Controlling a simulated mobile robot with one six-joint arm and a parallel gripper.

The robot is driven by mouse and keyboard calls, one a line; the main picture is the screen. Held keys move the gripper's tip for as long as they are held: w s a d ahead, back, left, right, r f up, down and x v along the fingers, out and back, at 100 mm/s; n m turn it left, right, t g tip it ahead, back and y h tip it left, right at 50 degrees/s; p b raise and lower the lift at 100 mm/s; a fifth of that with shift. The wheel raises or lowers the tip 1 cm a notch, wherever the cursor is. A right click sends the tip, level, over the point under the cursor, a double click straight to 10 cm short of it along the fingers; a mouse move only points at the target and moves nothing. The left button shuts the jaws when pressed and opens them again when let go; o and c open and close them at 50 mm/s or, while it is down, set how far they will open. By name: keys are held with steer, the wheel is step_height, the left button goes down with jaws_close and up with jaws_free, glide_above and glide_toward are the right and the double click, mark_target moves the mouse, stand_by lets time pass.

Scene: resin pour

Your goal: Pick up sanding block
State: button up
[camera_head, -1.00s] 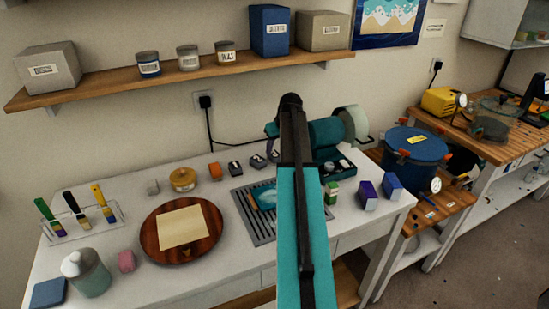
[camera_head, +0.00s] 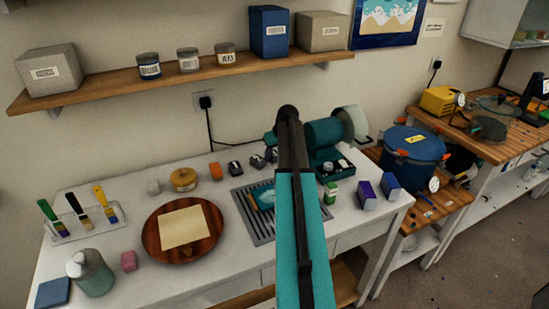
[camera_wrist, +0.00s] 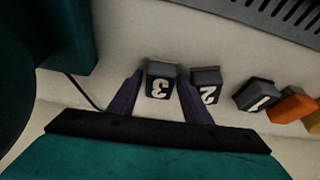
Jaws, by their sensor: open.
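Several small dark grey blocks with white numbers, which look like sanding blocks, stand in a row on the white table. In the wrist view, the block marked 3 (camera_wrist: 160,82) lies between the fingertips of my open gripper (camera_wrist: 159,76). Block 2 (camera_wrist: 206,86) is close beside the right finger, and block 1 (camera_wrist: 256,95) is further right. In the head view, block 1 (camera_head: 235,168) and block 2 (camera_head: 257,161) show behind the grey rack, while my arm hides my gripper. I cannot tell whether the fingers touch block 3.
An orange block (camera_wrist: 291,107) sits beyond block 1. A teal machine (camera_head: 325,132) stands close on the other side, with a cable behind. A slotted grey rack (camera_head: 262,235), a round wooden board (camera_head: 150,230) and a brush stand (camera_head: 85,232) occupy the table.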

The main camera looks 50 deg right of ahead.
mark_target(273, 153)
steer(key=c, duration=0.9)
steer(key=shift+o, duration=0.2)
steer(key=shift+r, duration=0.2)
steer(key=shift+r+b, duration=0.8)
steer(key=shift+r, duration=0.65)
steer(key=s+a+b, duration=0.1)
steer(key=s+a, duration=0.1)
steer(key=s, duration=0.3)
steer(key=s+a+r+b, duration=0.1)
steer(key=s+a, duration=0.1)
steer(key=s, duration=0.3)
steer(key=s+a+b, duration=0.1)
steer(key=s, duration=0.4)
steer(key=shift+a+r+b, duration=0.35)
steer(key=shift+a+b, duration=0.05)
